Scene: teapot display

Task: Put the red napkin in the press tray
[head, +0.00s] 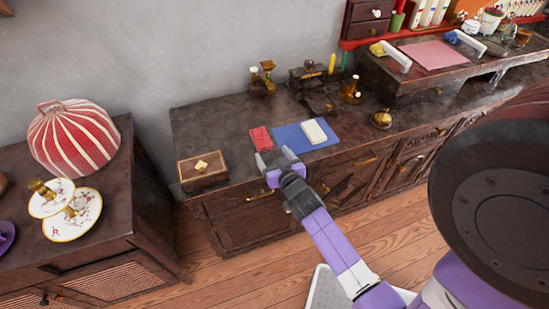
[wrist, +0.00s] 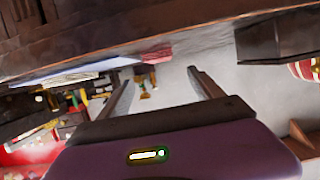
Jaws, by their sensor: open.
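A small red napkin (head: 260,138) lies flat on the dark cabinet top, just left of a blue mat (head: 290,137). In the wrist view, which is upside down, the napkin (wrist: 157,52) appears beyond the space between my fingers. My gripper (head: 274,156) is open and empty at the cabinet's front edge, in front of the napkin and apart from it. It also shows in the wrist view (wrist: 158,80). A pink sheet (head: 433,54) lies between two white handles on the raised right shelf. I cannot tell whether this is the press tray.
A white block (head: 314,131) rests on the blue mat. A wooden box (head: 203,170) stands left of the napkin. Brass bottles (head: 267,75) and a dark press-like device (head: 312,85) stand behind. A brass bell (head: 381,119) sits to the right. The cabinet's left back is clear.

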